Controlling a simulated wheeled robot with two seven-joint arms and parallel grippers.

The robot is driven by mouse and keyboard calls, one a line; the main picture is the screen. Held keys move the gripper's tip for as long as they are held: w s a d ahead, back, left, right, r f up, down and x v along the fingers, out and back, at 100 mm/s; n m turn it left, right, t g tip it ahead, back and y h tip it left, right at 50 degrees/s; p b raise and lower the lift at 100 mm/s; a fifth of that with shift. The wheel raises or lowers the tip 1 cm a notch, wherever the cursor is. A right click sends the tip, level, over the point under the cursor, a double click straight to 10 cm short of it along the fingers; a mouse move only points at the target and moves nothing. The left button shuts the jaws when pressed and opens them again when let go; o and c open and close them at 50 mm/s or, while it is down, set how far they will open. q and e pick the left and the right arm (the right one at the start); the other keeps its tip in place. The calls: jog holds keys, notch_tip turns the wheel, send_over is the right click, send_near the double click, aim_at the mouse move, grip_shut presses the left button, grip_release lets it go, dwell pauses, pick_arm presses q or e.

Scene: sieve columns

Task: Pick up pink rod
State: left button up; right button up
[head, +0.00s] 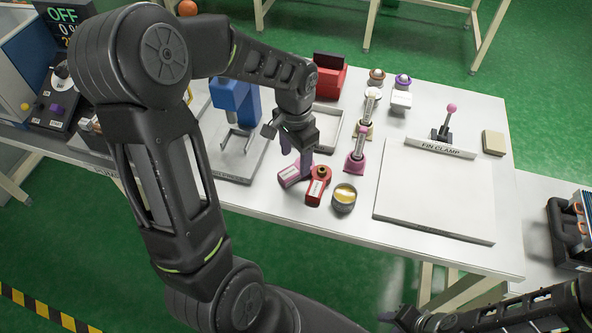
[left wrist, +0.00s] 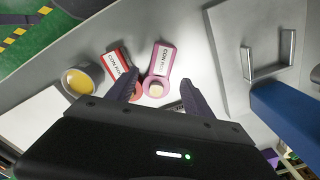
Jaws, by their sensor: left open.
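The pink rod (head: 289,177) lies flat on the white table, with a white label on its shank. In the left wrist view the pink rod (left wrist: 165,58) lies between and just beyond my finger tips, its small round end nearest me. My left gripper (head: 303,160) points down right over it and is open. In the left wrist view my left gripper (left wrist: 159,78) has its fingers spread either side of the rod, with nothing clearly held. My right gripper (head: 402,318) is at the lower right edge, far from the rod; its jaw state is unclear.
A red rod (head: 315,190) lies close beside the pink rod, and a grey cup with yellow contents (head: 344,199) stands beyond it. A blue press (head: 235,100) is to the left. Pink-based column (head: 355,164) stands to the right. A white board (head: 430,200) fills the right.

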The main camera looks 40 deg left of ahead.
aim_at(296, 168)
pick_arm(q)
notch_tip(296, 168, down, 5)
jog(key=shift+w+r+p, duration=0.1)
jog(key=shift+r+p, duration=0.1)
jog(key=shift+p, duration=0.1)
jog(key=shift+c, duration=0.4)
grip_shut()
dwell(0.5)
